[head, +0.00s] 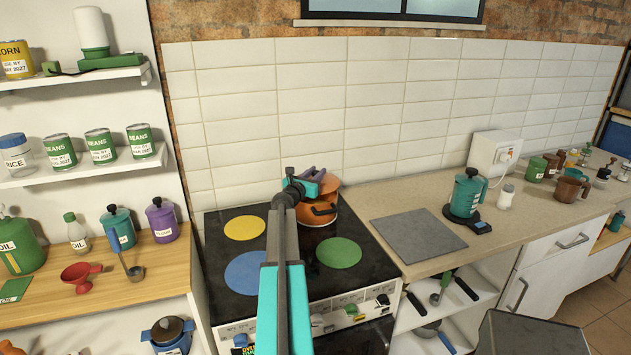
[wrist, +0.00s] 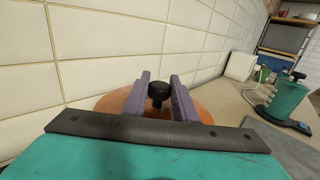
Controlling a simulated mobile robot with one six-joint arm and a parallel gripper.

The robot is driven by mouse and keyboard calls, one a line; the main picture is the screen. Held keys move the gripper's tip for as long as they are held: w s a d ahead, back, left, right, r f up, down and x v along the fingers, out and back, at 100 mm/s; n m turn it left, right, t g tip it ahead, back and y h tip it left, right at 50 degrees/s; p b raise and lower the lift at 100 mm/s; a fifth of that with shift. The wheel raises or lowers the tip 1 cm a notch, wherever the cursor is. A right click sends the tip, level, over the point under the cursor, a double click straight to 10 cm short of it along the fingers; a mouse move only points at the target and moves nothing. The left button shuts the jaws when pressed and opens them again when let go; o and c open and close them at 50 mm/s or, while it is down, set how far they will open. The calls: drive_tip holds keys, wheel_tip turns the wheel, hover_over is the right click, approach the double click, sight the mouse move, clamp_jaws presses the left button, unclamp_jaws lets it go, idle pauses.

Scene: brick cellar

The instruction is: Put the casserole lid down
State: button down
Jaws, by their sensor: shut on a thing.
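My gripper (head: 310,176) is over the back right of the stove, its purple fingers shut on the black knob (wrist: 159,92) of the orange casserole lid (wrist: 108,101). In the head view, the lid (head: 329,184) shows partly behind my gripper, at the top of the orange casserole (head: 318,214). The casserole stands on the stove's back right. My gripper hides much of both, and I cannot tell whether the lid touches the casserole rim.
The black stove top (head: 295,271) has yellow, blue and green discs. A grey board (head: 418,236) lies bare on the counter to the right. A teal pot (head: 465,194) stands on a black scale beyond it. The tiled wall (head: 300,115) is close behind.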

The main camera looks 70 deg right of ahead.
drive_tip(key=shift+w+d, duration=0.35)
drive_tip(key=shift+d, duration=0.05)
drive_tip(key=shift+f+p, duration=0.85)
drive_tip(key=shift+f, duration=0.9)
drive_tip(key=shift+a, duration=0.1)
drive_tip(key=shift+f+b, duration=0.65)
drive_tip(key=shift+b, duration=0.05)
drive_tip(key=c, duration=1.4)
unclamp_jaws()
drive_tip(key=shift+c, duration=0.2)
drive_tip(key=shift+r, duration=0.2)
drive_tip(key=shift+r+p, duration=0.65)
drive_tip(key=shift+p, duration=0.2)
drive_tip(key=w+a+b, duration=0.1)
drive_tip(key=a+b, duration=0.3)
drive_tip(key=a, duration=0.8)
drive_tip(key=shift+f, duration=0.25)
